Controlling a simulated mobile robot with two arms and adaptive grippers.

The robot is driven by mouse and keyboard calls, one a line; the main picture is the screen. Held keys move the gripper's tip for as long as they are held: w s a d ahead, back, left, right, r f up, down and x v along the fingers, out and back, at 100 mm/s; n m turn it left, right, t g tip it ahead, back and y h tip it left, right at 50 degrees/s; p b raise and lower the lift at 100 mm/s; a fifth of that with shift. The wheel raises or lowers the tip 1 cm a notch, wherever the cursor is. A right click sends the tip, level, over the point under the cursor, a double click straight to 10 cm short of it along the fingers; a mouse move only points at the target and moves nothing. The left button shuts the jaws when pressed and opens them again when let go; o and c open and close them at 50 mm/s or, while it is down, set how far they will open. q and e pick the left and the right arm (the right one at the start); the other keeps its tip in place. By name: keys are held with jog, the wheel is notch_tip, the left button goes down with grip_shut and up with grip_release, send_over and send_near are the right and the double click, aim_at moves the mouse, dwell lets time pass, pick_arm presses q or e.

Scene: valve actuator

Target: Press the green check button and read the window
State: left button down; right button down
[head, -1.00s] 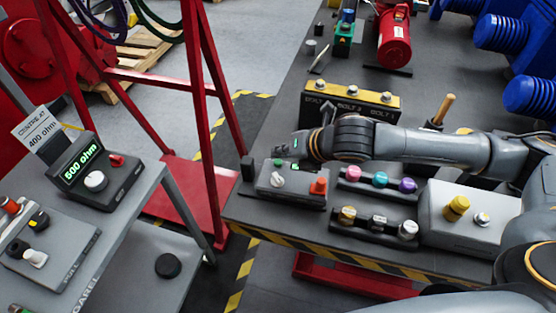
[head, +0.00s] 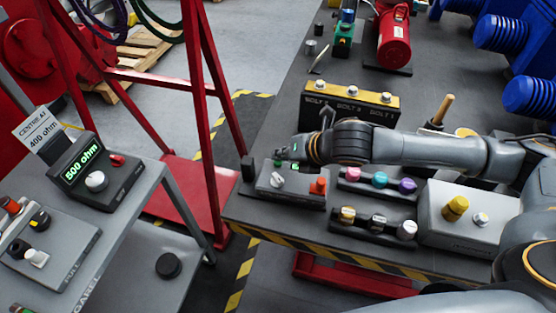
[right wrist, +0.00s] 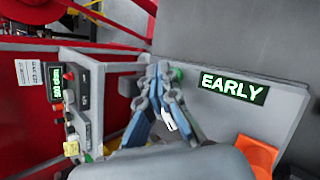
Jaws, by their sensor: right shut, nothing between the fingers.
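The grey check box (head: 290,193) stands on the near left corner of the dark bench. It carries a green button (head: 277,162), a white knob (head: 278,181) and an orange button (head: 318,186). The green button also shows in the right wrist view (right wrist: 178,74). The window (right wrist: 233,86) on the box is lit and reads "EARLY" in the right wrist view. My right gripper (head: 284,153) is shut and empty, its fingertips (right wrist: 158,70) right beside the green button. I cannot tell whether they touch it. My left gripper is not in view.
Racks of coloured knobs (head: 379,180) and a bolt block (head: 350,104) stand close to my right arm. On the left cart, a meter (head: 88,172) reads "500 ohm" beside a card (head: 40,128) reading "CENTRE AT 400 ohm".

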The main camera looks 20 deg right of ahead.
aim_at(281, 164)
jog(key=shift+f, duration=0.5)
dwell(0.6)
jog(key=shift+r+p, duration=0.95)
jog(key=shift+p, duration=0.25)
notch_tip(281, 164, up, 5)
jog(key=p, duration=0.6)
dwell(0.4)
